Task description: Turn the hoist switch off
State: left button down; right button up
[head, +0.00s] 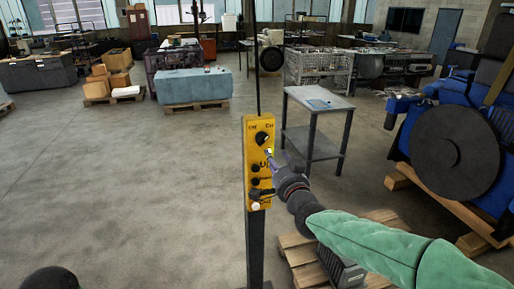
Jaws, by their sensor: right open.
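The hoist switch (262,138) is a round black knob near the top of a yellow control box (251,160). Small dark labels stand above it on either side, too small to read surely. The exact turn of the knob is hard to tell. The box is fixed upright on a dark post. My right gripper (270,156) is open, at the right edge of the box and just below the knob. It appears apart from the knob. Its fingers are small and partly blend with the box. My left gripper is out of view.
Below the switch the box carries several dark buttons, with a pale knob (255,206) at its bottom. A grey metal table (318,101) stands behind to the right. A blue engine (454,150) is at the right, wooden pallets on the floor.

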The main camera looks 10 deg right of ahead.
aim_at(262, 139)
jog(key=w, duration=1)
jog(key=shift+w+f, duration=0.1)
jog(key=shift+w, duration=0.3)
grip_shut()
